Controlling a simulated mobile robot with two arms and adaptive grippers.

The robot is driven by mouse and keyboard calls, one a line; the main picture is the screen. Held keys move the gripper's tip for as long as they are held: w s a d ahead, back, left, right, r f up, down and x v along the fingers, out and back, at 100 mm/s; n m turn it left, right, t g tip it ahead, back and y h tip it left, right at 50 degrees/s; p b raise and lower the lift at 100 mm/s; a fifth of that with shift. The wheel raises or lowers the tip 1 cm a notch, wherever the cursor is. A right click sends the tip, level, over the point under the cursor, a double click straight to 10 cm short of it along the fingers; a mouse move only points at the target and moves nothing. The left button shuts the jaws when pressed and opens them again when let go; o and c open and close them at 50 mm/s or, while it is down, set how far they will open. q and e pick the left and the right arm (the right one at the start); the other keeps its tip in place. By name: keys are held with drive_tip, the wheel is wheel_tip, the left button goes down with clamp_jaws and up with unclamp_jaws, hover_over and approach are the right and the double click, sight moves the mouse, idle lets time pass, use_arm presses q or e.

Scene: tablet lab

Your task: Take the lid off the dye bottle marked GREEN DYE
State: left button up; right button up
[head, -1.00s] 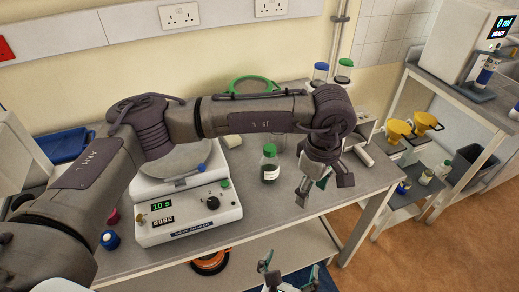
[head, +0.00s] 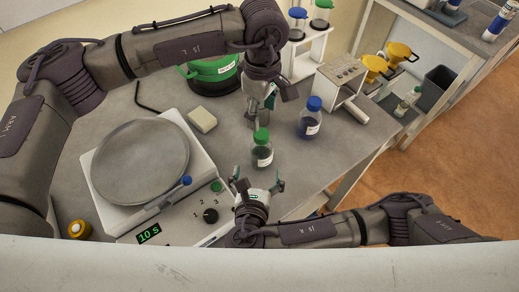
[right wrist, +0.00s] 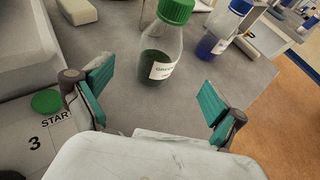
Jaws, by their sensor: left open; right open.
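The dye bottle (head: 262,156) with a green lid (head: 261,135) stands upright on the grey bench. In the right wrist view the bottle (right wrist: 158,58) holds dark green liquid, and its label is only partly readable; its green lid (right wrist: 176,11) is on. My left gripper (head: 262,104) is open, pointing down just behind the bottle in the head view, apart from the lid. My right gripper (head: 258,180) is open in front of the bottle, one finger to each side. The bottle stands beyond its fingertips (right wrist: 155,95), with nothing between them.
A blue-lidded bottle (head: 310,123) stands close on the right. A shaker with a round plate (head: 140,160) fills the left, with a pale block (head: 202,120) beside it. A green container (head: 213,72) and a white rack (head: 306,55) stand behind.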

sight(261, 150)
use_arm(q)
drive_tip(key=shift+w, duration=0.2)
use_arm(e)
drive_tip(key=x, duration=1)
drive_tip(key=shift+s, duration=0.1)
clamp_jaws()
use_arm(q)
drive_tip(key=m, duration=0.7)
drive_tip(key=shift+m, duration=0.3)
drive_tip(key=m, duration=0.9)
drive_tip(key=shift+m, duration=0.4)
drive_tip(key=shift+f+m, duration=0.3)
drive_tip(key=shift+f, duration=3.75)
